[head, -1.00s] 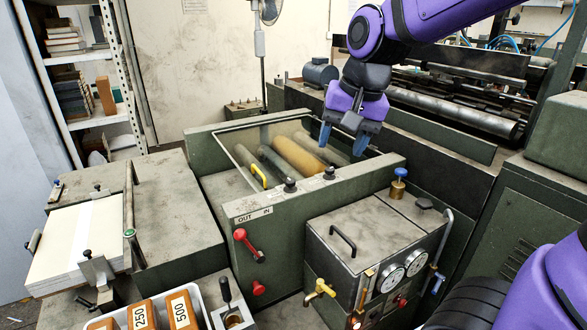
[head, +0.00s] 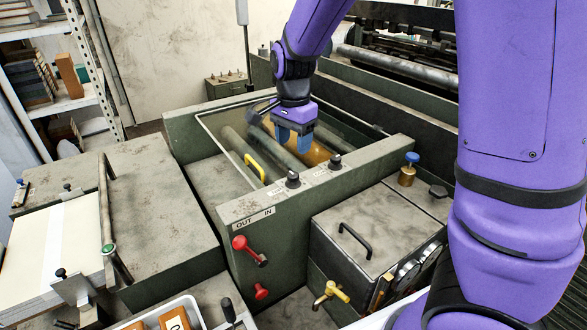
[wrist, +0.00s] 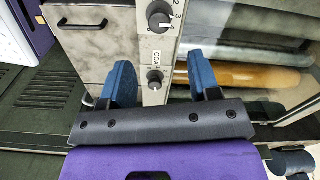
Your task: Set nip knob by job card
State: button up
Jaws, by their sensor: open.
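Two black knobs stand on the green machine's top rail: a left one (head: 292,180) and a right one (head: 335,162). In the wrist view a larger-looking knob (wrist: 160,18) has a dial with figures 2, 3 and 4, and a second knob (wrist: 155,80) shows between my fingers. A partly readable label, "COA", lies between them. My gripper (head: 294,140) is open with blue fingertips, above the roller side of the rail in the head view. It also shows in the wrist view (wrist: 160,75). It holds nothing. I see no readable job card.
Rollers lie under a clear cover (head: 232,112) with a yellow handle (head: 255,167). A red lever (head: 240,243) is on the front panel. A cabinet with a black handle (head: 355,240) stands at right. A paper stack (head: 60,245) lies at left. My arm hides the right side.

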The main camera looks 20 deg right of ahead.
aim_at(293, 174)
notch_tip(293, 174, down, 9)
jog(key=shift+r, duration=0.1)
dwell(0.3)
jog(key=c, duration=0.9)
